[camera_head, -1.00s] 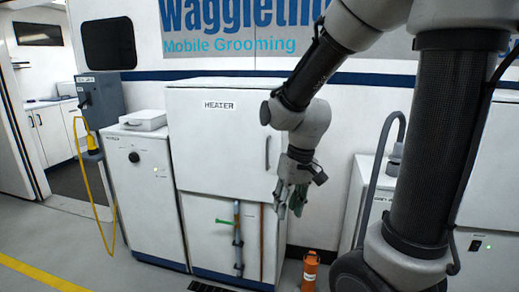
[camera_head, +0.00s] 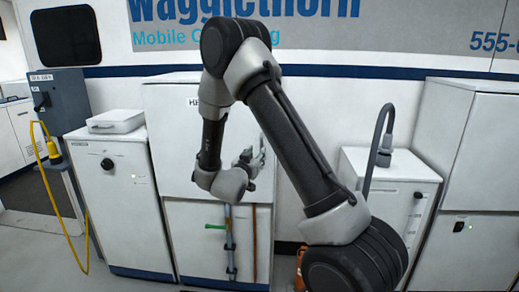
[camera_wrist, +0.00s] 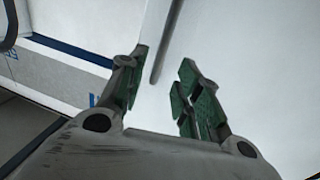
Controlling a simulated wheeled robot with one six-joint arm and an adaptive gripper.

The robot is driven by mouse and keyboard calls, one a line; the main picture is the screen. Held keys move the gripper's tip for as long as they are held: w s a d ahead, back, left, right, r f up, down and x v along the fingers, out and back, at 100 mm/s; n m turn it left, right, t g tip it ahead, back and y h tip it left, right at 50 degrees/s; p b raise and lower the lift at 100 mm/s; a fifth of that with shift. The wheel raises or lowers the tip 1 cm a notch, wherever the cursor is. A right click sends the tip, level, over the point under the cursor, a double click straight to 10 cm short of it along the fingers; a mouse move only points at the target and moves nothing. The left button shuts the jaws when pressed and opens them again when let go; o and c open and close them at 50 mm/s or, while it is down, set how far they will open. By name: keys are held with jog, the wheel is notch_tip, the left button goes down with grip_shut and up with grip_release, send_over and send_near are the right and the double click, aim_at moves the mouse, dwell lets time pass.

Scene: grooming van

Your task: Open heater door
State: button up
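The white heater cabinet (camera_head: 190,235) stands against the van wall, partly behind my arm. Its upper door (camera_head: 172,135) looks closed, and its label is partly covered by my arm. My gripper (camera_head: 252,160) is in front of the door's right side, where it mostly hides the door handle. In the wrist view the handle (camera_wrist: 166,45) is a grey bar on the white door surface. Its end lies in the gap between the green-padded fingers of my gripper (camera_wrist: 162,62). The fingers are apart; I cannot tell whether either touches the bar.
A white cabinet (camera_head: 120,205) with a knob stands left of the heater, with a white box (camera_head: 116,121) on top. A low white unit (camera_head: 405,185) with a grey hose (camera_head: 377,145) stands to the right. A yellow cable (camera_head: 65,215) hangs at the left.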

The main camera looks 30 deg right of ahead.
jog(key=x, duration=0.7)
jog(key=shift+w+d+f, duration=0.1)
jog(key=shift+d, duration=0.1)
grip_shut()
